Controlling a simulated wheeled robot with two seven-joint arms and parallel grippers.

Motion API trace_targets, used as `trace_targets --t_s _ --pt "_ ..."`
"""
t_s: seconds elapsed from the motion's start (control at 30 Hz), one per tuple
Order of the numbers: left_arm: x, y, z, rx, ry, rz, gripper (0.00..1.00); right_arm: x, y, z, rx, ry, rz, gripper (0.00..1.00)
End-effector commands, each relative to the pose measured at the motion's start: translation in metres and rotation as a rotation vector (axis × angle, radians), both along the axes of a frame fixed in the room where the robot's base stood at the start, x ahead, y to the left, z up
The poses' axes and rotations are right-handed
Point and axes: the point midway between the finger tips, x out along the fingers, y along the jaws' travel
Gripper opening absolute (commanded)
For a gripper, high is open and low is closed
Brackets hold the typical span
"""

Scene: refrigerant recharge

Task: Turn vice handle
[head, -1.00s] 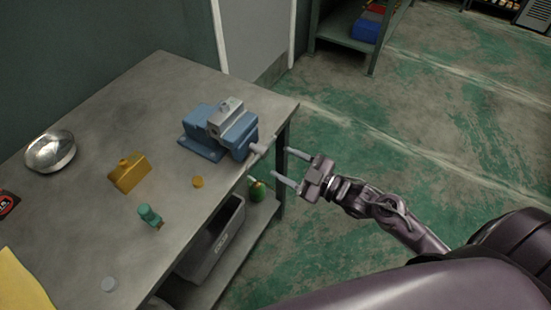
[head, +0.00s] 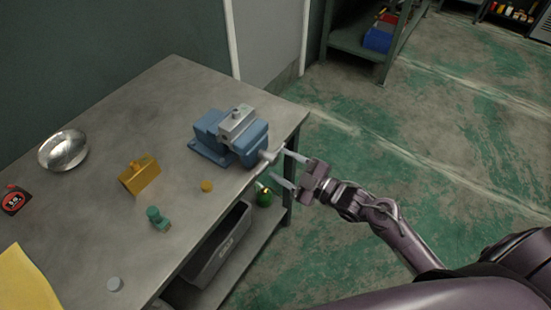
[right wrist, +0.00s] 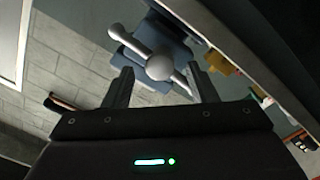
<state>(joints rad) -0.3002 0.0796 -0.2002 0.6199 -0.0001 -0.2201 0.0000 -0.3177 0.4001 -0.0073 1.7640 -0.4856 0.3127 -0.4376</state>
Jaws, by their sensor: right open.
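The blue vice (head: 205,135) with a grey jaw block sits near the right corner of the metal table. Its grey handle (head: 268,156) sticks out past the table's right edge. My right gripper (head: 280,168) is open, its two fingers pointing at the handle end. In the right wrist view, the handle's round hub (right wrist: 160,67) and slanted bar show between the two spread fingers of the right gripper (right wrist: 160,72). I see no grip on the handle; whether a finger touches it I cannot tell. My left gripper is not in view.
On the table (head: 110,205) are a metal bowl (head: 63,150), a yellow block (head: 139,174), a small green fitting (head: 158,218) and a yellow cap (head: 207,186). A grey bin (head: 222,248) and a green bottle (head: 264,197) are on the shelf below. Floor right of the table is open.

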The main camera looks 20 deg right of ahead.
Motion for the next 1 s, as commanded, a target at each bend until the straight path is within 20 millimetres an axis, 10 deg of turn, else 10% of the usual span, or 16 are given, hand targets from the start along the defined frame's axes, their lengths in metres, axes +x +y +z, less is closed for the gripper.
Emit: trace_targets --t_s 0.57,1.0 --pt "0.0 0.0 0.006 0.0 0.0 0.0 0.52 0.025 0.019 0.0 0.0 0.001 0.001 0.51" --pt "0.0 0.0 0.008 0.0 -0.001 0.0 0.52 0.025 0.019 0.001 0.012 0.011 0.002 0.08"
